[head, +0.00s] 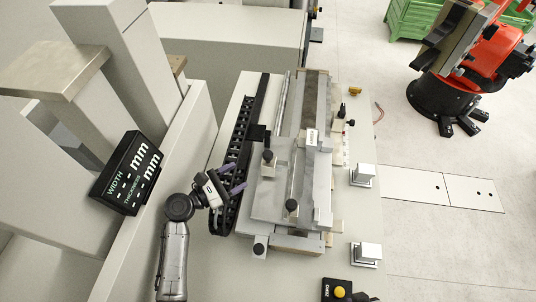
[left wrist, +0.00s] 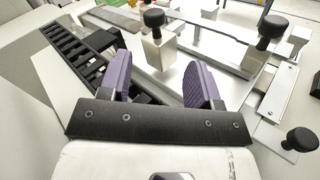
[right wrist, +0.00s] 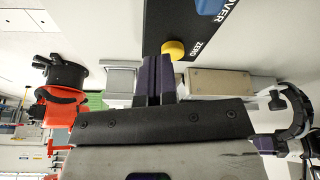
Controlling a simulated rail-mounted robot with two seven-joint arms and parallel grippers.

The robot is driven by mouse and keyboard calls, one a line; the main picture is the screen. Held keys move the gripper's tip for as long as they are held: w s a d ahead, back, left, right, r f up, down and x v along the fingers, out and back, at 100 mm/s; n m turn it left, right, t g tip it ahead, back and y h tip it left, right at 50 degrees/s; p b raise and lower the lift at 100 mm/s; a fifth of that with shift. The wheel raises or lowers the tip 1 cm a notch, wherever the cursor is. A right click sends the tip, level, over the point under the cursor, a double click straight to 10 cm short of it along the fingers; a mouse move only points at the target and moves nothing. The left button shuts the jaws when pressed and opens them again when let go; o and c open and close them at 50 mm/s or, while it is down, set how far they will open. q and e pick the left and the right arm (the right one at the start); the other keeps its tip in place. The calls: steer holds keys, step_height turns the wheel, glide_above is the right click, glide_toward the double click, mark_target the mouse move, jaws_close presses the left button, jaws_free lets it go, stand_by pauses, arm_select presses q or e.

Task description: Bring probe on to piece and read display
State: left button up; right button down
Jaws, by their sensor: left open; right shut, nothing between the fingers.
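The black display (head: 128,172) stands left of the bench in the head view. It reads WIDTH and THICKNESS, with dashes before each mm. The measuring fixture (head: 270,205) is a metal slide assembly with black-knobbed blocks. I cannot tell for sure which part is the probe; a block with a black knob (head: 268,158) also shows in the left wrist view (left wrist: 158,50). No separate test piece can be made out. My left gripper (head: 234,178) is open and empty, beside the fixture's left edge over the cable chain. My right gripper (right wrist: 160,72) is shut and empty near a control box.
The black cable chain (head: 238,140) runs along the fixture's left side. The control box (head: 330,291) with a yellow ZERO button (right wrist: 173,50) is at the bench's near edge. Metal blocks (head: 363,174) stand at right. An orange robot (head: 490,60) stands beyond on the floor.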

mark_target(268, 154)
arm_select(q)
steer(key=w+d+n, duration=0.1)
steer(key=w+d, duration=0.1)
steer(key=w+d+n, duration=0.1)
steer(key=w+d, duration=0.1)
steer(key=d, duration=0.1)
steer(key=w+d+n, duration=0.1)
steer(key=w+d, duration=0.1)
steer(key=d, duration=0.1)
steer(key=shift+w+d+r+n+t+p, duration=0.1)
steer(key=shift+w+r+n+t+p, duration=0.05)
steer(key=shift+w+n+t+p, duration=0.2)
arm_select(e)
steer(key=shift+d+r, duration=0.1)
steer(key=shift+r, duration=0.15)
arm_select(q)
steer(key=shift+w+d, duration=0.35)
steer(key=shift+d, duration=0.3)
